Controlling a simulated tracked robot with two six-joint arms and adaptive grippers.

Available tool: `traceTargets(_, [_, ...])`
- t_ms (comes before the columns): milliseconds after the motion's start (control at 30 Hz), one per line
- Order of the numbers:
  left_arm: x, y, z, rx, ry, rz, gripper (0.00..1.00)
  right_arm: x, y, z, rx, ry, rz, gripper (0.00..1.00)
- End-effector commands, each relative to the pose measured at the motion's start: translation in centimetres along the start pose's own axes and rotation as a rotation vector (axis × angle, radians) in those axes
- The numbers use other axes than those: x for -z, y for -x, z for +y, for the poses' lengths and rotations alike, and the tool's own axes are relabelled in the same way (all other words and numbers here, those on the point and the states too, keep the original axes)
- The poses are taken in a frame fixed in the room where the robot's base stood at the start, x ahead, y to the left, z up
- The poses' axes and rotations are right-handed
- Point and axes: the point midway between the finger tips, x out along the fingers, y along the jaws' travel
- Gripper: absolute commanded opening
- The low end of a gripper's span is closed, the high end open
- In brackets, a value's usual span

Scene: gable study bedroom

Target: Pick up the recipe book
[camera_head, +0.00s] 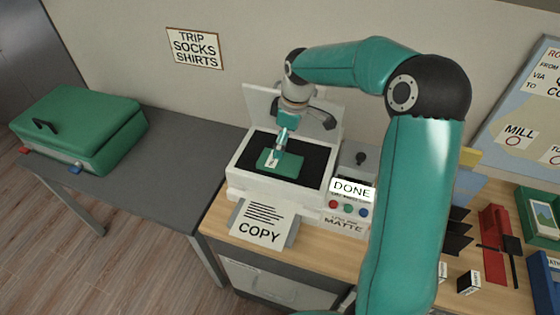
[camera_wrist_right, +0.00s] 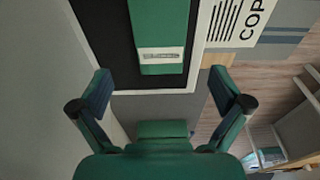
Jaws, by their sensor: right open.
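A green book (camera_head: 292,164) with a small pale label lies flat on the dark glass of the open copier (camera_head: 239,181); I take it for the recipe book, though I cannot read its cover. My right gripper (camera_head: 280,149) is above the book, hiding part of it. In the right wrist view the green book (camera_wrist_right: 158,28) lies ahead of the gripper (camera_wrist_right: 159,78), whose fingers are wide apart with nothing between them. I cannot tell how high the fingertips are above the book. My left gripper is not in view.
The copier's raised lid (camera_head: 305,103) stands behind the gripper. A sheet marked COPY (camera_head: 262,222) lies at its front, beside a DONE sign (camera_head: 352,190). A green suitcase (camera_head: 80,118) is on the grey table (camera_head: 165,150). Small items crowd the right; the grey table's right part is clear.

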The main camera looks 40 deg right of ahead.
Motion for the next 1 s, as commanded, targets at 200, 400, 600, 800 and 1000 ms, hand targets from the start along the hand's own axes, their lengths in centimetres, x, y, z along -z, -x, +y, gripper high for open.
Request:
traceTargets(200, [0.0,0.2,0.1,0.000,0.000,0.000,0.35,0.0,-1.8,0.0,0.000,-0.001,0.000,1.00])
traceTargets(400, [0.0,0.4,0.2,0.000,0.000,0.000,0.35,-0.1,-3.7,0.0,0.003,-0.002,-0.002,1.00])
traceTargets(600, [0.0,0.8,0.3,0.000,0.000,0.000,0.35,-0.1,-6.5,0.0,0.002,-0.002,-0.002,1.00])
traceTargets(800, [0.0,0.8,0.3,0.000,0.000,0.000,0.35,-0.1,-7.5,0.0,0.000,-0.002,0.001,1.00])
traceTargets(1000, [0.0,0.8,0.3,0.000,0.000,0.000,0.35,-0.1,-7.5,0.1,-0.001,-0.003,0.001,0.92])
